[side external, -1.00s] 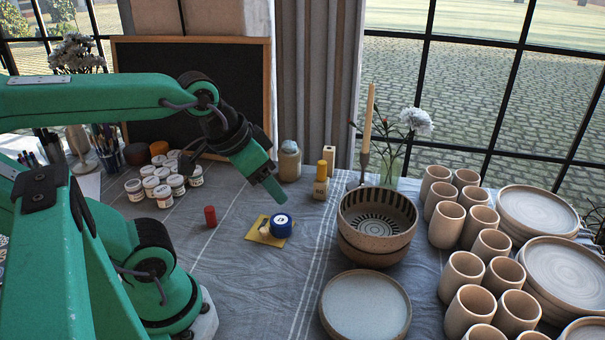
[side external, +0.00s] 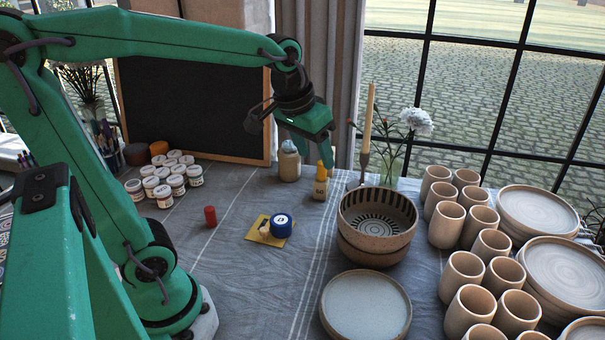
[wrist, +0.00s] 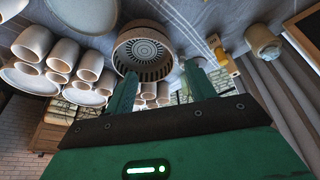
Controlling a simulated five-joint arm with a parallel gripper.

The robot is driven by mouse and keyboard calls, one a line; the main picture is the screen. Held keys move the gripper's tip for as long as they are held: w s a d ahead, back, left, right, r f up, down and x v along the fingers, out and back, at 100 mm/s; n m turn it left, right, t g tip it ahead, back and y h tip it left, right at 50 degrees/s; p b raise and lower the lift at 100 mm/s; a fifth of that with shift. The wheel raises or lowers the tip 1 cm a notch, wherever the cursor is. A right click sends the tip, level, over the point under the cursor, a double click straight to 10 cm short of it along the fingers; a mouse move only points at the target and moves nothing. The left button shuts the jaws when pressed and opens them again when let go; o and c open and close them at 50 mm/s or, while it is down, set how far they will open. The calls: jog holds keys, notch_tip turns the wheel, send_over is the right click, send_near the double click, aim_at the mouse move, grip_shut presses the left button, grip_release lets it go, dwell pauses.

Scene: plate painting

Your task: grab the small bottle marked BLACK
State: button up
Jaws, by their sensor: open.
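A small bottle with a yellow top (side external: 320,188) stands upright left of the stacked bowls in the side view. A small yellow-topped bottle (wrist: 223,57) also shows in the wrist view, right of my fingers. I cannot read its label in either view, so I cannot tell whether it is the one marked BLACK. My gripper (side external: 311,160) is open and empty, above and behind the bottle in the side view. In the wrist view my gripper (wrist: 160,82) has its two fingers spread, with nothing between them.
A lidded jar (side external: 289,163) stands left of the bottle. A candle holder (side external: 364,169) and vase (side external: 391,163) are to its right. Stacked bowls (side external: 376,228), a plate (side external: 366,305) and several cups (side external: 463,268) fill the right. Paint jars (side external: 164,195) stand left.

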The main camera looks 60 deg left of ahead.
aim_at(363, 185)
jog(key=w+a+f+n+g, duration=0.1)
jog(key=w+a+f, duration=0.1)
jog(key=w+f, duration=0.4)
jog(key=w+a+f+n+g, duration=0.1)
jog(key=w+a+f+n, duration=0.1)
jog(key=w+f, duration=0.4)
jog(key=w+a+f+n+g, duration=0.1)
jog(key=w+a+f, duration=0.3)
jog(key=w, duration=0.6)
jog(key=shift+a+f+n+g, duration=0.2)
jog(key=shift+f+n+g, duration=0.15)
jog(key=shift+f, duration=0.6)
jog(key=shift+w+a+f, duration=0.1)
jog(key=shift+w+f, duration=0.05)
jog(key=shift+f, duration=0.2)
jog(key=shift+f, duration=0.1)
jog(key=shift+f, duration=1.2)
jog(key=shift+f, duration=0.1)
jog(key=shift+f, duration=2.5)
jog(key=shift+c, duration=0.2)
jog(key=c, duration=1)
